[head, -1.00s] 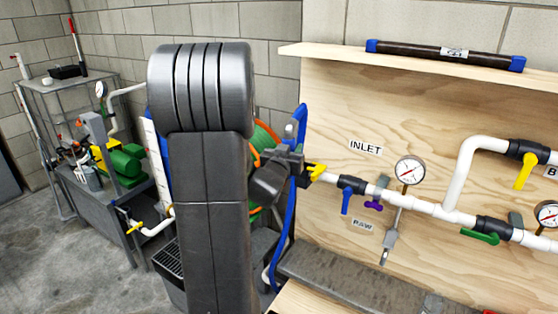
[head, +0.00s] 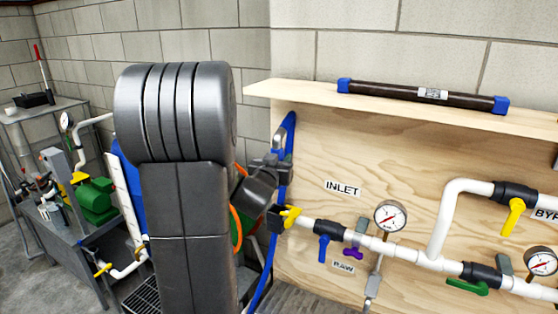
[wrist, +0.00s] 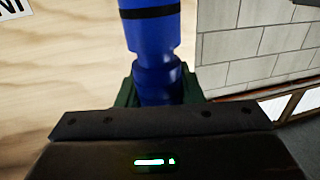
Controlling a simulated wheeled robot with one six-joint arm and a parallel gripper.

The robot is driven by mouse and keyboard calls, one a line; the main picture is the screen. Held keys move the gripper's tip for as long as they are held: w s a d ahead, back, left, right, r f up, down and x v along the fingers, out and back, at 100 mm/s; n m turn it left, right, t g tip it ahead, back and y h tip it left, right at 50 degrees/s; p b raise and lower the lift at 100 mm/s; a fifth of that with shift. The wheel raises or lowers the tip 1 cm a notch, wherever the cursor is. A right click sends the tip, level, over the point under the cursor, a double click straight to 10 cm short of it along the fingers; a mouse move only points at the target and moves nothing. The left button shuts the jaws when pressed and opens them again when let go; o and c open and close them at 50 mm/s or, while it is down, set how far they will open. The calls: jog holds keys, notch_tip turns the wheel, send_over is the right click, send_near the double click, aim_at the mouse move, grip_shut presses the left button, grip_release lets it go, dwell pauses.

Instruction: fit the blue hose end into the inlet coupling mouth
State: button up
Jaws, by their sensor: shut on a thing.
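My gripper (head: 277,167) is shut on the blue hose end (wrist: 152,32). In the wrist view, the blue hose end with its black ring rises from between the dark green fingers (wrist: 157,92). In the head view, the blue hose (head: 288,135) shows at the gripper and hangs down to the floor side. The inlet coupling (head: 281,217), dark with yellow levers, is on the left end of the white pipe. My gripper is above it in the picture, apart from it. The coupling mouth is not clearly visible, and the wrist view does not show the coupling.
The plywood board (head: 420,170) carries white pipes, gauges (head: 390,216) and valves right of the coupling. A shelf (head: 400,108) above holds a dark tube with blue caps (head: 423,95). A green pump (head: 96,200) stands on a bench at left. My arm hides the middle left.

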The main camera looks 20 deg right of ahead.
jog(key=shift+f+b, duration=2.7)
jog(key=shift+f, duration=0.2)
jog(key=shift+f+b, duration=0.2)
jog(key=shift+b, duration=0.35)
jog(key=shift+f+b, duration=0.3)
jog(key=shift+f+b, duration=2.3)
jog(key=shift+f, duration=0.1)
jog(key=o, duration=1.1)
jog(key=shift+o, duration=0.2)
jog(key=shift+s, duration=0.1)
jog(key=b+v, duration=0.1)
jog(key=v, duration=1.2)
jog(key=shift+s+a, duration=0.3)
